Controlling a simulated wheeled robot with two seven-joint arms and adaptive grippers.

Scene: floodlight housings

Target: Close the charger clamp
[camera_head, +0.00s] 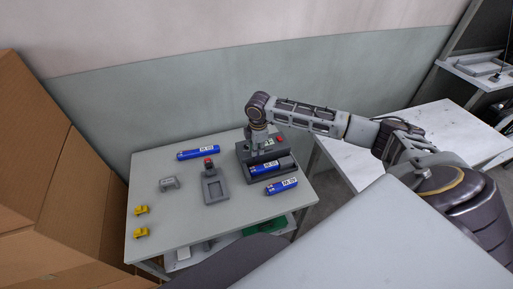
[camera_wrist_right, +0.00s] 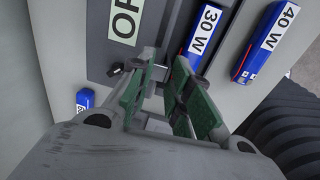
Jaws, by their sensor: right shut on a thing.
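The dark grey charger (camera_head: 243,152) stands at the back right of the table, with a red button on top and a pale label starting "OF" (camera_wrist_right: 125,20). A blue battery marked 30 W (camera_wrist_right: 205,30) lies in its front part; it also shows in the head view (camera_head: 266,168). My right gripper (camera_head: 260,150) points down over the charger. In the right wrist view its green-padded fingers (camera_wrist_right: 160,95) are shut on a part of the charger, seemingly its clamp. The fingers largely hide the clamp, so its angle cannot be told. My left gripper is not in view.
A blue battery marked 40 W (camera_wrist_right: 262,45) lies right of the charger, another blue battery (camera_head: 190,155) at the back left. A grey holder with a red knob (camera_head: 214,188), a small grey part (camera_head: 169,184) and two yellow parts (camera_head: 141,209) stand left. Cardboard (camera_head: 40,170) borders the left.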

